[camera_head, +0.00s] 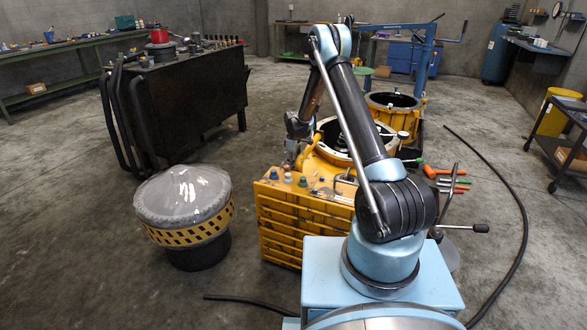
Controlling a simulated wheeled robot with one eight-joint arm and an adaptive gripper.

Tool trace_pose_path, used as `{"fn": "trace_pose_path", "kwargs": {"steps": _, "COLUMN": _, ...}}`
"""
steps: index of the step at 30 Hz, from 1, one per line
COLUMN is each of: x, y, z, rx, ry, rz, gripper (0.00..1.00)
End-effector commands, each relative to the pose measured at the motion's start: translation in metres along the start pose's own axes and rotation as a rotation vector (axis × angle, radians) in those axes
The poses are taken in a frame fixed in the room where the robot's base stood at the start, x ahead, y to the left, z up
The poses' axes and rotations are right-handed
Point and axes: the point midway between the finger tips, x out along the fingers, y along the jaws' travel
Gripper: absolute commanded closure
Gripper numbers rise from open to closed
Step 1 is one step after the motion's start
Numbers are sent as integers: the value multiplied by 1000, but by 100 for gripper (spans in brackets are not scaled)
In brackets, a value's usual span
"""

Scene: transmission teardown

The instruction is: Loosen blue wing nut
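I cannot make out a blue wing nut for certain. Yellow transmission housing parts (330,165) with a round open top stand behind my arm. My arm rises from the front, bends at the top and comes down on the far left side of the housing. My gripper (290,160) is at that lower end, beside the housing's left edge and above the yellow block. Its fingers are too small and dark to read.
A plastic-covered drum with a yellow band (190,215) stands on the floor at left. A black bench (185,95) is behind it. Orange-handled tools (445,175) lie right of the housing. A black hose (515,205) curves over the floor. A blue hoist (425,60) stands behind.

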Motion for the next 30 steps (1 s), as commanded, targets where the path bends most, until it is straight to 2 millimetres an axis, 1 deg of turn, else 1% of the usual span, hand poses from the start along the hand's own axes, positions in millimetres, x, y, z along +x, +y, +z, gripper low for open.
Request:
{"fn": "trace_pose_path", "kwargs": {"steps": 1, "x": -8, "y": 0, "z": 0, "rx": 0, "ry": 0, "rz": 0, "gripper": 69}}
{"fn": "trace_pose_path", "kwargs": {"steps": 9, "x": -57, "y": 2, "z": 0, "rx": 0, "ry": 0, "rz": 0, "gripper": 69}}
{"fn": "trace_pose_path", "kwargs": {"steps": 15, "x": -87, "y": 3, "z": 0, "rx": 1, "ry": 0, "rz": 0, "gripper": 69}}
{"fn": "trace_pose_path", "kwargs": {"steps": 18, "x": -97, "y": 4, "z": 0, "rx": 1, "ry": 0, "rz": 0, "gripper": 69}}
{"fn": "trace_pose_path", "kwargs": {"steps": 21, "x": -103, "y": 4, "z": 0, "rx": 1, "ry": 0, "rz": 1, "gripper": 69}}
{"fn": "trace_pose_path", "kwargs": {"steps": 30, "x": -106, "y": 4, "z": 0, "rx": 1, "ry": 0, "rz": 1, "gripper": 69}}
